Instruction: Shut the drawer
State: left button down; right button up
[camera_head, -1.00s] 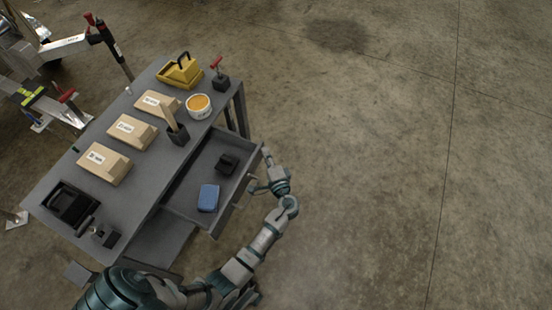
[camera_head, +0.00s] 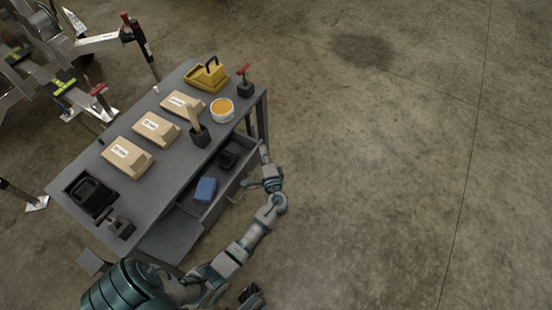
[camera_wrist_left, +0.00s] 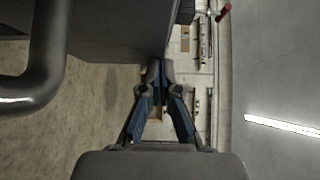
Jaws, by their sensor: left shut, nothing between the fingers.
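The drawer (camera_head: 226,182) of the grey workbench is partly open and sticks out from the bench's right side. A blue item (camera_head: 205,190) and a black item (camera_head: 228,154) lie in it. My left gripper (camera_head: 264,150) is at the outer side of the drawer front, near its far end. In the left wrist view its fingers (camera_wrist_left: 160,68) are together and empty, close to the dark drawer front (camera_wrist_left: 115,30). The drawer's bar handle (camera_wrist_left: 50,55) is left of the fingers, not gripped. I cannot tell whether the fingertips touch the front.
The bench top (camera_head: 165,180) holds tan boxes (camera_head: 130,157), a yellow case (camera_head: 208,77), a tub (camera_head: 222,109) and a black tray (camera_head: 90,194). A metal trailer frame (camera_head: 98,43) stands at the upper left. The concrete floor to the right is clear.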

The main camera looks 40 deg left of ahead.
pick_arm(q)
send_over(246, 154)
jog(key=shift+f, duration=0.2)
dwell(0.6)
